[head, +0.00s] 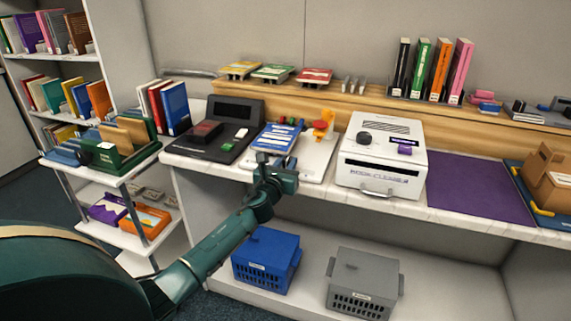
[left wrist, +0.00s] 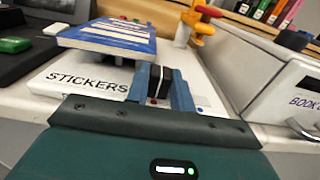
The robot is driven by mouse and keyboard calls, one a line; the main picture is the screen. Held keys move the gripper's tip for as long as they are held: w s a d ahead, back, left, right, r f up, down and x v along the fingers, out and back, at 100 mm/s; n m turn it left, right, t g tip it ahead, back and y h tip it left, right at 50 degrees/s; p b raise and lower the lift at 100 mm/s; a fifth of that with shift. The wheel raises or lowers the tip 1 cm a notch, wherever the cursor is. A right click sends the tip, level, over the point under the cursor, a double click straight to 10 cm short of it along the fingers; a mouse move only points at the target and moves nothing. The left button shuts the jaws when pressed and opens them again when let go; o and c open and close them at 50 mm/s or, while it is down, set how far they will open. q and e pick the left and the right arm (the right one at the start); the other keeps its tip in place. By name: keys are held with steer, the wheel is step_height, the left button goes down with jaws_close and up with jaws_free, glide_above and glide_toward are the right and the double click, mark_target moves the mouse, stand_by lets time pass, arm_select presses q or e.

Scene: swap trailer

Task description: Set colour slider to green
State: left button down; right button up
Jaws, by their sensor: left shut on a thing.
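The white sticker machine (head: 318,158) stands on the counter, and its "STICKERS" front shows in the left wrist view (left wrist: 62,78). My left gripper (head: 272,165) is at its front edge. In the left wrist view my blue fingers (left wrist: 162,88) are shut on a black slider knob (left wrist: 160,84) with a pale stripe. A red dot (left wrist: 152,102) shows just below the knob, nearer the left finger, and a blue dot (left wrist: 200,109) lies to the right of the fingers. I see no green dot; the fingers cover the part between. My right gripper is not in view.
A blue label pack (head: 276,137) lies on the machine's left part, with a red and yellow lever (head: 323,122) behind. A dark console (head: 215,130) stands left, a white book machine (head: 382,155) right. Blue (head: 266,260) and grey (head: 363,282) crates sit below.

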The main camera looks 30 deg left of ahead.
arm_select(q)
steer(key=d, duration=0.3)
steer(key=shift+w, duration=0.35)
steer(key=c, duration=1.2)
jaws_free()
steer(key=shift+a, duration=0.15)
steer(key=shift+s, duration=0.1)
steer(key=p+v, duration=0.1)
steer(key=v, duration=1.2)
steer(key=shift+p, duration=0.3)
steer(key=shift+f, duration=0.1)
